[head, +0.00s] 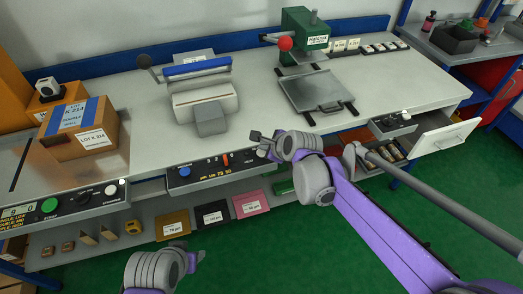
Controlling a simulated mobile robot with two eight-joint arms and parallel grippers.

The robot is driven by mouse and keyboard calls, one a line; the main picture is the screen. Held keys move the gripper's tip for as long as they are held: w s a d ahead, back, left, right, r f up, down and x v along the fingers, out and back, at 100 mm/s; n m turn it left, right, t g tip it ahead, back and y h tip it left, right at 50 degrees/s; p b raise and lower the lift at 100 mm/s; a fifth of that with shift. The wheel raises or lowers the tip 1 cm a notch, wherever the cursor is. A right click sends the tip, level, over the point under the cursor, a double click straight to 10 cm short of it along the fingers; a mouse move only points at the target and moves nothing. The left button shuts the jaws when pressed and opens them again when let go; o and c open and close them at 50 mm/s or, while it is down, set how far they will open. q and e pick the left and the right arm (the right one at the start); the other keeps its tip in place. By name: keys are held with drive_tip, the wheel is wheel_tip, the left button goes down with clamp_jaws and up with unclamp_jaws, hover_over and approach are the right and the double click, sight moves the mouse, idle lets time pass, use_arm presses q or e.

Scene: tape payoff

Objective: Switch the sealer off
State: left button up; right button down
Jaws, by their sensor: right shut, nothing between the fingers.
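The sealer (205,99) stands on the bench left of centre, with a blue bar across its top and a grey block at its front.
Another panel with a green button (49,205) is at the left. A cardboard box (82,135) stands on the bench's left end. A green press (304,36) with a red knob is behind a grey plate (315,91). An open drawer (441,132) juts out at right.

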idle(0.3)
drive_tip(key=shift+f+b, duration=0.3)
drive_tip(key=shift+f, duration=0.45)
idle(0.4)
drive_tip(key=shift+r, duration=0.1)
drive_tip(key=shift+r+p, duration=0.45)
drive_tip(key=shift+r, duration=0.2)
wheel_tip(320, 180, up, 6)
drive_tip(key=p, duration=0.4)
